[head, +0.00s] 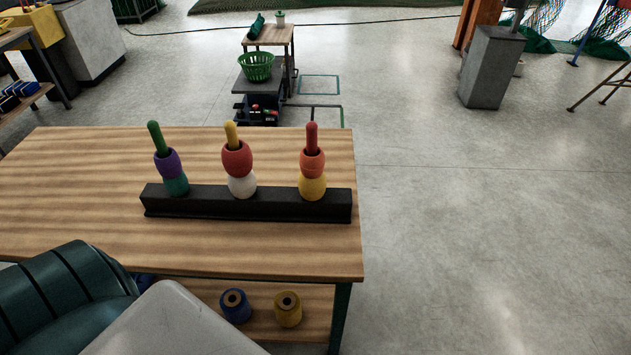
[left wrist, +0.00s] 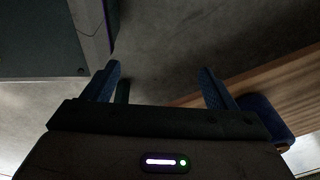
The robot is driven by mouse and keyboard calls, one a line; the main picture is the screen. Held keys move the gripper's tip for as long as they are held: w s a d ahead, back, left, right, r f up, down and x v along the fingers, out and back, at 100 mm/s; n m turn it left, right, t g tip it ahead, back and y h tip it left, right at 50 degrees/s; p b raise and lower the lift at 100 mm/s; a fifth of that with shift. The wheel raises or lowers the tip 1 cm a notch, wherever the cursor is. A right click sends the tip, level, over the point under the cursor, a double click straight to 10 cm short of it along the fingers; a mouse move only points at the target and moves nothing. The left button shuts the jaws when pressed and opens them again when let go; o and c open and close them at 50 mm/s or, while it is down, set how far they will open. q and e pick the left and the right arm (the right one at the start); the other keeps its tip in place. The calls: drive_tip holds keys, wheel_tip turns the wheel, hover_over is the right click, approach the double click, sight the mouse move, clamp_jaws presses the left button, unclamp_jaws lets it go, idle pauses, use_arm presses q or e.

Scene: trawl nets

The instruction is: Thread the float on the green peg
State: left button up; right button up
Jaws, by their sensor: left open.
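The green peg (head: 155,138) stands upright at the left end of a black base (head: 250,206) on the wooden table. A purple float (head: 168,163) sits on it above a teal float (head: 176,184). The yellow peg (head: 231,134) carries a red float (head: 237,160) over a white float (head: 242,185). The red peg (head: 311,136) carries an orange-red float (head: 312,162) over a yellow float (head: 312,187). My left gripper (left wrist: 160,86) shows in the left wrist view, open, with nothing visibly held. It is not in the head view. My right gripper is in neither view.
The wooden table (head: 80,225) has clear top in front of the base. A dark blue object (left wrist: 264,114), not identifiable, lies right of my left gripper. A cart (head: 262,85) stands behind.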

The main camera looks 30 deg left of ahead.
use_arm(q)
drive_tip(key=w+d+r+p, duration=0.1)
drive_tip(key=w+r+p, duration=0.1)
drive_tip(key=w+r, duration=0.65)
drive_tip(key=w+d+r+p, duration=0.1)
drive_tip(key=w+r, duration=0.2)
drive_tip(key=r, duration=1)
wheel_tip(320, 180, up, 28)
drive_tip(key=m+t+p, duration=0.2)
drive_tip(key=t+p, duration=0.1)
drive_tip(key=m+t+y, duration=1)
drive_tip(key=m, duration=1.6)
approach(312, 155)
drive_tip(key=shift+w+a+f, duration=0.4)
drive_tip(key=shift+w+f, duration=0.05)
drive_tip(key=shift+w, duration=0.1)
drive_tip(key=shift+w+a+f, duration=0.4)
drive_tip(key=shift+w, duration=0.35)
drive_tip(key=p+x, duration=0.2)
drive_tip(key=x, duration=0.7)
drive_tip(key=shift+a+f, duration=0.15)
drive_tip(key=shift+w+a+f, duration=0.1)
drive_tip(key=shift+w+a, duration=0.25)
drive_tip(key=shift+w, duration=0.15)
